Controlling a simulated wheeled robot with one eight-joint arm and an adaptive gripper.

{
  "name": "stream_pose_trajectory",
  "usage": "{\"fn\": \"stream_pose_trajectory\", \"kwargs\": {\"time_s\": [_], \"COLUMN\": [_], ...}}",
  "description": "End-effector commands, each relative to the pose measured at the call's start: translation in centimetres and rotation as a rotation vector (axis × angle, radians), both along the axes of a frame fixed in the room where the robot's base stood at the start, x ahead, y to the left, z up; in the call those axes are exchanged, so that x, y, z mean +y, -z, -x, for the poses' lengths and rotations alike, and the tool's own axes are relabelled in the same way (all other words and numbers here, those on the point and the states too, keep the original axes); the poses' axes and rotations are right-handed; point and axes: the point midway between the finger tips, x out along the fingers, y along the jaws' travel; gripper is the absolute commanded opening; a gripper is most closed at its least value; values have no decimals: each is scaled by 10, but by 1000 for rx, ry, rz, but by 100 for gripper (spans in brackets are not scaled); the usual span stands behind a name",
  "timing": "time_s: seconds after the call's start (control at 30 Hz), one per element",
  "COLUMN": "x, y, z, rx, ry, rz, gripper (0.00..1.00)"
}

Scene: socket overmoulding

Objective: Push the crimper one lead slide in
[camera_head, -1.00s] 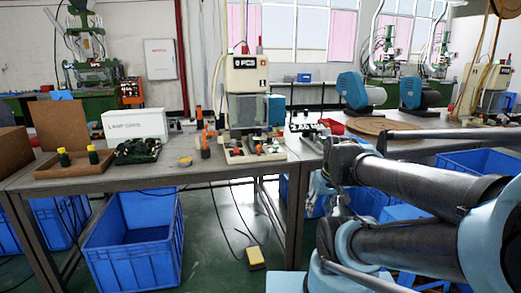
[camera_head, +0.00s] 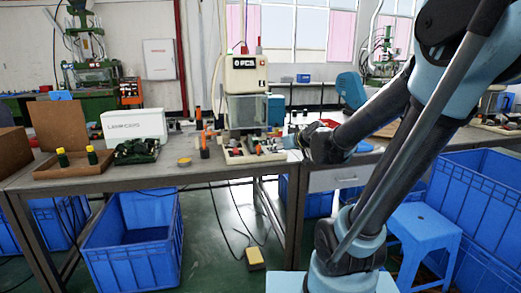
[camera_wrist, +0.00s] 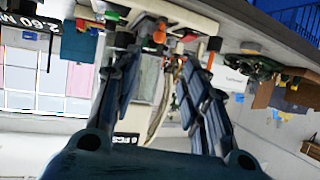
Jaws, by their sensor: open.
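The crimper (camera_head: 246,78), a cream press marked with an FCS-like label, stands on the bench. A clear guard hangs on its front. Its low base (camera_head: 238,158) carries small dark, red and orange parts; I cannot tell which is the lead slide. My gripper (camera_wrist: 158,55) is open and empty in the wrist view, fingers spread to either side. An orange-topped part (camera_wrist: 160,32) and a dark block (camera_wrist: 214,44) show beyond the fingertips in that upside-down view. In the head view my gripper reaches in from the right beside the base. Contact cannot be made out.
A white box (camera_head: 134,124), a dark green part pile (camera_head: 136,151) and a round yellow-topped tin (camera_head: 184,161) lie left of the crimper. Orange-topped items (camera_head: 204,145) stand by its left side. Blue crates (camera_head: 135,255) and a blue stool (camera_head: 424,222) stand on the floor.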

Motion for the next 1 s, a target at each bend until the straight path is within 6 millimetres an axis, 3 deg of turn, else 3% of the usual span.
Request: {"fn": "stream_pose_trajectory", "kwargs": {"time_s": [1.0], "x": [33], "y": [23], "z": [-56], "rx": [-11], "ry": [1], "rz": [-3], "gripper": [41]}}
